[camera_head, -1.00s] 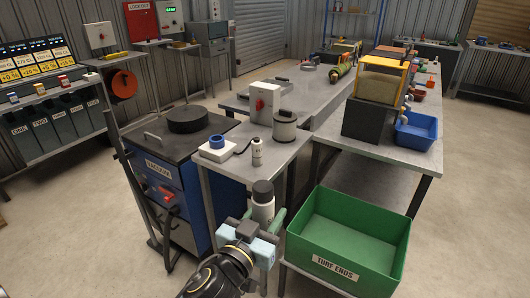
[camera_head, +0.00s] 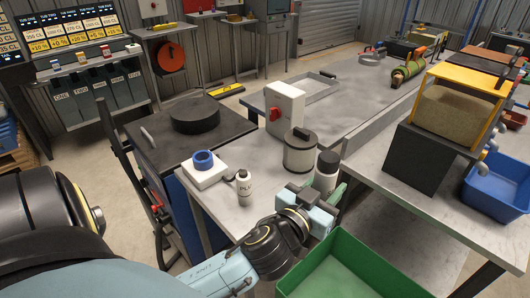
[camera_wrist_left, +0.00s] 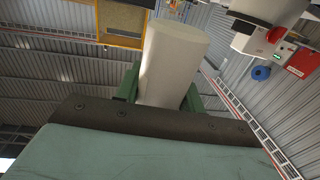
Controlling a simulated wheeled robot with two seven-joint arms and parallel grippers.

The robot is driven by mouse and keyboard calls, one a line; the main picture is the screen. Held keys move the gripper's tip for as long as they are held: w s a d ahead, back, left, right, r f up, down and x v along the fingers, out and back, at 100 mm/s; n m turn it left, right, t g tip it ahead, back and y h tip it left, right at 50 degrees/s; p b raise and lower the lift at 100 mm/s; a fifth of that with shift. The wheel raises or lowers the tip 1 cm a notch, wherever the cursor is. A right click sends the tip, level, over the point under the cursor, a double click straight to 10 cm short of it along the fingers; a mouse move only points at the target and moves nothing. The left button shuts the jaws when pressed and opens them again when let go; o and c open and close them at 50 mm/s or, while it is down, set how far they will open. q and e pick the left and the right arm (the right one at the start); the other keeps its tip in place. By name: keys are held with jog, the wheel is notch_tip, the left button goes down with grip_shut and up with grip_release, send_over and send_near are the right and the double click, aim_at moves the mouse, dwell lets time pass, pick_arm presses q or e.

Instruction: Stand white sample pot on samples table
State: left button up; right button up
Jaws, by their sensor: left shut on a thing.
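My left gripper (camera_head: 328,195) is shut on the white sample pot (camera_head: 325,180), which has a dark lid and stands upright between the green fingers. In the left wrist view the pale pot (camera_wrist_left: 172,62) shows between the green fingers (camera_wrist_left: 160,92). The grey samples table (camera_head: 262,168) lies just beyond and left of the gripper. The pot overlaps the table's right edge in the picture; I cannot tell whether it is above the top or touching it. My right gripper is not in view.
A green bin (camera_head: 345,262) stands in front. Bare tabletop lies between bottle and canister.

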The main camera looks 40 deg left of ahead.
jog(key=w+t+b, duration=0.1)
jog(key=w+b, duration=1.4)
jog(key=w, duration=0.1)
pick_arm(q)
jog(key=w+a+f+n+g+y+b, duration=0.2)
jog(key=a+n+g+y, duration=0.35)
jog(key=a, duration=0.55)
jog(key=w+a+f+n+g+y+b, duration=0.1)
jog(key=a+n+g+y+b, duration=0.2)
jog(key=a+n+y, duration=0.5)
jog(key=f+b, duration=0.1)
jog(key=f, duration=0.2)
jog(key=a+f+m+b, duration=0.1)
jog(key=f, duration=0.2)
jog(key=a+f+m+y+b, duration=0.1)
jog(key=f, duration=0.2)
jog(key=shift+w+a+f, duration=0.2)
jog(key=shift+f, duration=0.3)
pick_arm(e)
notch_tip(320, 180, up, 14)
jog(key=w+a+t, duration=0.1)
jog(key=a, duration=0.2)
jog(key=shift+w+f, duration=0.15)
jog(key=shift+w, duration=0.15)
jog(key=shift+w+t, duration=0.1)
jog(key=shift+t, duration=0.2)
